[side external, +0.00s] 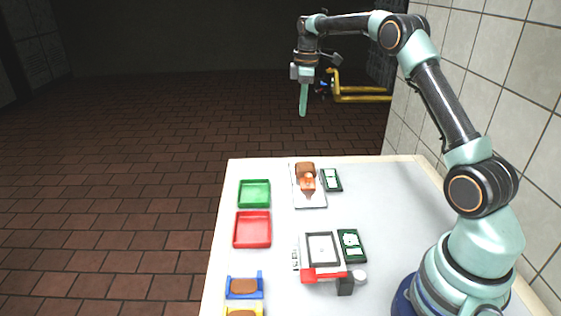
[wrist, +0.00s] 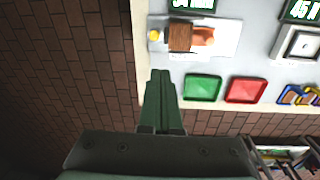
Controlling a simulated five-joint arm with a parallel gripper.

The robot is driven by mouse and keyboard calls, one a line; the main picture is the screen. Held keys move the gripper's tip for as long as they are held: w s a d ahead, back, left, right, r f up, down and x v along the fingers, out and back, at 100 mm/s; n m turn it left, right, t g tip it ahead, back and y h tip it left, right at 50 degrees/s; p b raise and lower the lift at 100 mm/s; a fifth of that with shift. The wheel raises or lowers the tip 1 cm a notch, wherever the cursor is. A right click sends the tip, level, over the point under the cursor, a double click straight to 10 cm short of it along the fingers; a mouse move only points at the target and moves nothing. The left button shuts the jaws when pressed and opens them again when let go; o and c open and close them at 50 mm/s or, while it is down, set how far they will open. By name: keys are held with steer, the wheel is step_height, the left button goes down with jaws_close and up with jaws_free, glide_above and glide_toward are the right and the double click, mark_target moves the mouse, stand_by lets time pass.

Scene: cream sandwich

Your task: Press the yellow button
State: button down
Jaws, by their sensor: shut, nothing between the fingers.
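The yellow button (wrist: 154,35) is a small round spot at the left end of a white plate-like device (wrist: 225,42) in the wrist view. A brown block (wrist: 180,38) stands beside it on the same device. In the side view the device (side external: 313,200) is at the far end of the table, and the button cannot be made out there, with the brown block (side external: 305,169) at that end. My gripper (side external: 303,113) points down, shut and empty, high above the table's far edge. Its fingers also show in the wrist view (wrist: 161,74), apart from the button.
A green tray (side external: 254,194) and a red tray (side external: 252,229) lie along the table's left side. Dark displays with green frames (side external: 331,180) (side external: 351,246) stand near the devices. A second device (side external: 321,250) with a red front is nearer. A tiled wall is on the right.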

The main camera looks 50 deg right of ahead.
steer(key=shift+n, duration=0.4)
steer(key=d+f, duration=0.2)
steer(key=f, duration=0.1)
steer(key=shift+w+d+f, duration=0.2)
steer(key=shift+w+d, duration=0.05)
steer(key=shift+d, duration=0.15)
steer(key=shift+f, duration=0.1)
steer(key=f, duration=1.3)
steer(key=shift+w+f, duration=0.2)
steer(key=shift+f, duration=0.2)
